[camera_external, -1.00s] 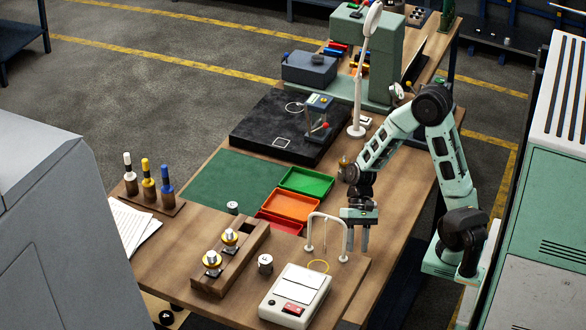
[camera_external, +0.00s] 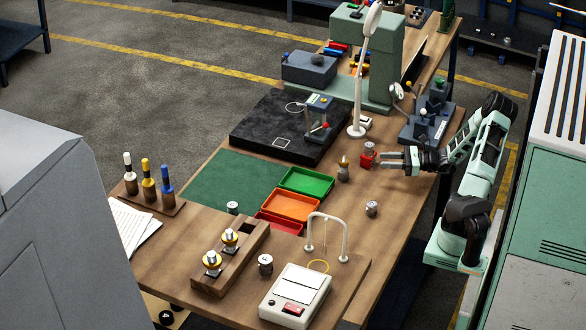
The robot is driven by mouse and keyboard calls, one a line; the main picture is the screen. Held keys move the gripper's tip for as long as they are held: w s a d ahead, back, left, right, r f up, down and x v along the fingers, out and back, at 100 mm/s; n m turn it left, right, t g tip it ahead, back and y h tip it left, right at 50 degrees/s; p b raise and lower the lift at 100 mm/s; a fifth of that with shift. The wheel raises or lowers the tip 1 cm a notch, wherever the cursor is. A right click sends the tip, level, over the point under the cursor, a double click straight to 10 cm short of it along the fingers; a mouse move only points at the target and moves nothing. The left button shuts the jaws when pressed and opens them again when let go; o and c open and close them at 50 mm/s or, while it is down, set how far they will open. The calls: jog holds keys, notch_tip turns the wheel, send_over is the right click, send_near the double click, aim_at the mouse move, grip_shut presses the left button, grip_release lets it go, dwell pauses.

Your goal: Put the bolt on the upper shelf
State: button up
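I cannot tell for sure which part is the bolt. A small brass and dark part (camera_external: 343,169) stands upright on the table. A red block with a metal top (camera_external: 368,155) stands just right of it. A short silver cylinder (camera_external: 371,209) sits further forward. My gripper (camera_external: 386,158) is level and points left, its two fingers apart and seemingly empty, close to the red block. Whether it touches the block is unclear. No upper shelf can be made out.
Green, orange and red trays (camera_external: 290,205) lie mid-table. A tall white lamp (camera_external: 357,130), a black plate (camera_external: 265,135) and a dark fixture (camera_external: 430,125) stand behind. A white scale (camera_external: 296,297) and a white arch (camera_external: 327,235) are in front. The right front tabletop is mostly clear.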

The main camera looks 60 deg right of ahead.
aim_at(346, 159)
jog(key=p+x, duration=0.3)
jog(key=x, duration=1.4)
jog(key=shift+w+d, duration=0.1)
jog(key=shift+c, duration=0.4)
